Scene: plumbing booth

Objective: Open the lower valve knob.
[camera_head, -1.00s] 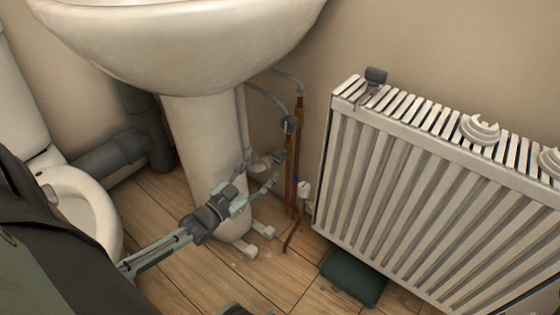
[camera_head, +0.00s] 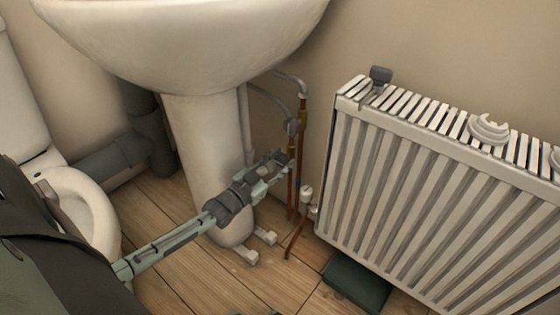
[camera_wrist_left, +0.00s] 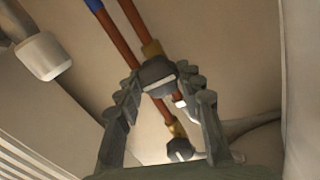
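The lower valve knob (camera_wrist_left: 158,72) is dark and faceted, on a brass fitting of a copper pipe. In the left wrist view it sits between the fingertips of my left gripper (camera_wrist_left: 159,78), with a finger on each side and slim gaps. In the head view my left gripper (camera_head: 280,165) reaches past the basin pedestal to the copper pipes and hides this knob. The gripper looks open; contact with the knob is not clear. A second dark knob (camera_wrist_left: 180,150) shows nearer the palm; it is the upper one, at the grey valve (camera_head: 292,127). My right gripper is not in view.
The white basin pedestal (camera_head: 202,150) stands close left of the gripper, under the basin (camera_head: 180,40). A ribbed radiator (camera_head: 430,190) stands to the right. A white-capped radiator valve (camera_head: 306,194) is just right of the pipes. A dark green block (camera_head: 356,281) lies on the floor.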

